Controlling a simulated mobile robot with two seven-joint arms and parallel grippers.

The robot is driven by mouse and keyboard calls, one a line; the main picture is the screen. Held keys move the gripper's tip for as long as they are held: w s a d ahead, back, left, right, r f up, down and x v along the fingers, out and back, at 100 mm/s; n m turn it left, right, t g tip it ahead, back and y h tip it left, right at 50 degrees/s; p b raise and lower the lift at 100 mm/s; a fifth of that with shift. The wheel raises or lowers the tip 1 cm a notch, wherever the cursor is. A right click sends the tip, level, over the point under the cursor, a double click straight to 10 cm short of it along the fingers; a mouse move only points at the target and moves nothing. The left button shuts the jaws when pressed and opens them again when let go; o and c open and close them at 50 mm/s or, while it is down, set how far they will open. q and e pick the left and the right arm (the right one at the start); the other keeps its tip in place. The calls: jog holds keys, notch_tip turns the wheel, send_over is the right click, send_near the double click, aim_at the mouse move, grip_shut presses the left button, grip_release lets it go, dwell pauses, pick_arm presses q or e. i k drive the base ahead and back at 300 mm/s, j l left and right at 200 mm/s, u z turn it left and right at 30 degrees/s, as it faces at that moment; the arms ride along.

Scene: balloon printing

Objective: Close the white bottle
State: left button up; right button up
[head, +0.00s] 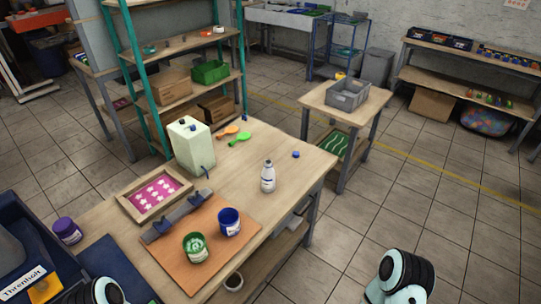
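A white bottle (267,180) with a label stands upright on the wooden worktable, right of the middle. Its narrow neck points up; the opening is too small to make out. A small blue cap (296,155) lies on the table to the right of and behind the bottle, apart from it. Neither of my grippers is in view. Only rounded black and pale teal parts of my arms show at the bottom edge, well away from the bottle and the cap.
On the worktable (300,188), a brown board (215,262) bears a green cup (195,247) and a blue cup (229,222). The tabletop around the bottle is clear.

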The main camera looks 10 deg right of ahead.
aim_at(268, 175)
jog(key=u, duration=0.4)
jog(key=l+u, duration=0.15)
jog(key=u, duration=0.25)
jog(key=l+u, duration=0.1)
jog(key=u, duration=0.35)
jog(key=l+u, duration=0.1)
jog(key=u, duration=0.3)
jog(key=l+u, duration=0.35)
jog(key=k+l+u, duration=0.1)
jog(key=l+u, duration=0.45)
jog(key=u, duration=0.15)
jog(key=k+l+u, duration=0.7)
jog(key=k+l, duration=0.45)
jog(key=k+l+u, duration=0.1)
jog(key=k+l, duration=0.35)
jog(key=k, duration=0.2)
jog(key=k+l, duration=0.4)
jog(key=k, duration=0.15)
jog(key=l+u, duration=0.05)
